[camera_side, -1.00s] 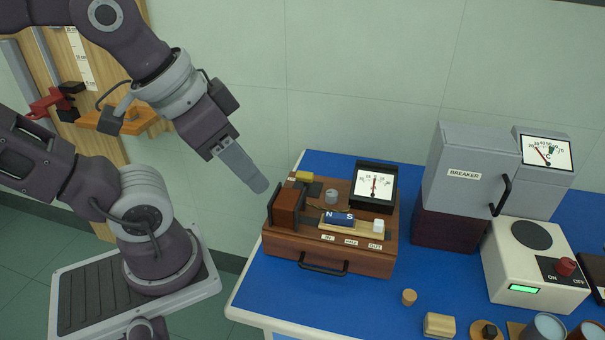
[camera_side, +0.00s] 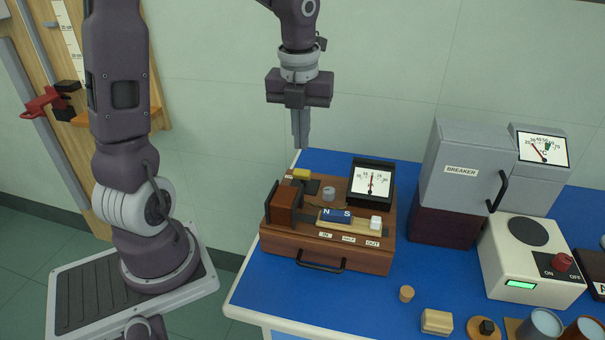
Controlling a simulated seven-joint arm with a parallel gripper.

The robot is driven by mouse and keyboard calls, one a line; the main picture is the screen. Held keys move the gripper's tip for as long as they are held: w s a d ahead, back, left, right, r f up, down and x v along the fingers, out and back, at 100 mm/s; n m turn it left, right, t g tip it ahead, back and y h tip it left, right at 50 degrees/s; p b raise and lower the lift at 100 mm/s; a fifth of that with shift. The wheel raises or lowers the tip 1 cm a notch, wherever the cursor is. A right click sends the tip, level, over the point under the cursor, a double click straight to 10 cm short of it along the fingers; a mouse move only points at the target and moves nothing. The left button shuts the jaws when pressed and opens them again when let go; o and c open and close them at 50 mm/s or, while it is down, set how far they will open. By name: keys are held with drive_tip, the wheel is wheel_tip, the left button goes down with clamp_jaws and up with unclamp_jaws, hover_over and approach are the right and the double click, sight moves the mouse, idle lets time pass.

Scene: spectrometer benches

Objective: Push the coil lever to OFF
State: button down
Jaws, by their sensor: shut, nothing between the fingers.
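The white unit (camera_side: 505,274) at the right of the bench has a round black plate on top and a lit green display. On its dark panel, the lever with a red knob (camera_side: 561,262) stands between the printed words ON and OFF; which side it leans to is too small to tell. My gripper (camera_side: 300,143) points straight down with its fingers together, empty. It is in the air above the back left part of the bench, far to the left of the red knob and touching nothing.
A wooden box (camera_side: 355,261) with coil, N–S magnet slider and dial meter (camera_side: 371,184) stands below my gripper. A grey BREAKER cabinet (camera_side: 463,186) stands between it and the white unit. Small wooden pieces and cups (camera_side: 541,322) lie at the front right. Blue bench (camera_side: 350,302) is clear at front left.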

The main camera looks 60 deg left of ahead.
sight(305, 175)
drive_tip(key=shift+w, duration=0.1)
drive_tip(key=f, duration=1)
drive_tip(key=shift+w+a, duration=0.25)
drive_tip(key=shift+a, duration=0.05)
drive_tip(key=shift+w+a+r, duration=0.1)
drive_tip(key=shift+w+a, duration=0.05)
drive_tip(key=shift+a, duration=0.05)
drive_tip(key=shift+w+a+r, duration=0.35)
drive_tip(key=shift+w+a, duration=0.1)
drive_tip(key=shift+w+a+r, duration=0.3)
drive_tip(key=shift+w+a, duration=0.6)
drive_tip(key=shift+w, duration=0.05)
drive_tip(key=shift+r, duration=0.15)
drive_tip(key=shift+s+r, duration=0.1)
drive_tip(key=shift+r, duration=0.55)
